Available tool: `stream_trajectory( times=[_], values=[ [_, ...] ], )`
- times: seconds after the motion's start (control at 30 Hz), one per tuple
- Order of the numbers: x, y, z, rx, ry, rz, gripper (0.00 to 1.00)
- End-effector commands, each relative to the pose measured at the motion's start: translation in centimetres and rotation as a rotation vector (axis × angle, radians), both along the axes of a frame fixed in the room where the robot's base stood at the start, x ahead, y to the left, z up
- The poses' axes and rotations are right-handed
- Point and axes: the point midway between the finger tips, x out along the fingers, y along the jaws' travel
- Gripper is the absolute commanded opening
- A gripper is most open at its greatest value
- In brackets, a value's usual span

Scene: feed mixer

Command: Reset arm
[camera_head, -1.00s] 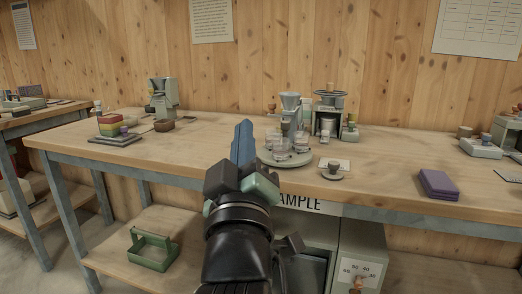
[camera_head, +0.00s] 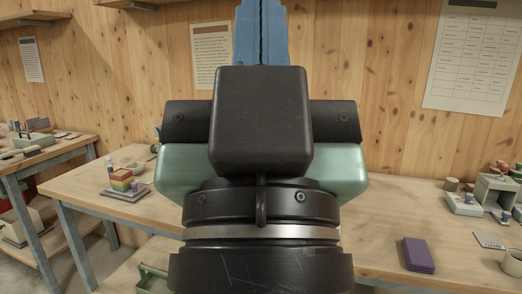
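My gripper (camera_head: 262,38) is large in the middle of the head camera view, raised in front of the wall and pointing up. Its two blue fingers lie side by side with only a thin dark line between them, and nothing shows between them. Their tips run out of the top of the picture. The dark gripper body and green housing hide the middle of the workbench (camera_head: 80,188) behind them.
A stack of coloured blocks (camera_head: 121,180) stands on the bench at left. A purple box (camera_head: 418,254) lies at right, near grey devices (camera_head: 495,194) and a cup (camera_head: 512,262). A green tray (camera_head: 152,280) shows low at left. Papers (camera_head: 472,55) hang on the wall.

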Motion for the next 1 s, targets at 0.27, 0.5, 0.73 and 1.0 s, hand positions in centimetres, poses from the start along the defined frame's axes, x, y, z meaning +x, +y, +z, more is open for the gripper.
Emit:
stream_trajectory(
  times=[0.27,0.5,0.73,1.0],
  values=[
    [0.0,0.0,10.5,-0.001,0.001,0.001,0.00],
    [0.0,0.0,15.6,-0.001,0.001,0.001,0.00],
    [0.0,0.1,16.4,-0.001,0.001,0.001,0.00],
    [0.0,0.1,16.3,-0.001,0.000,0.001,0.00]
  ],
)
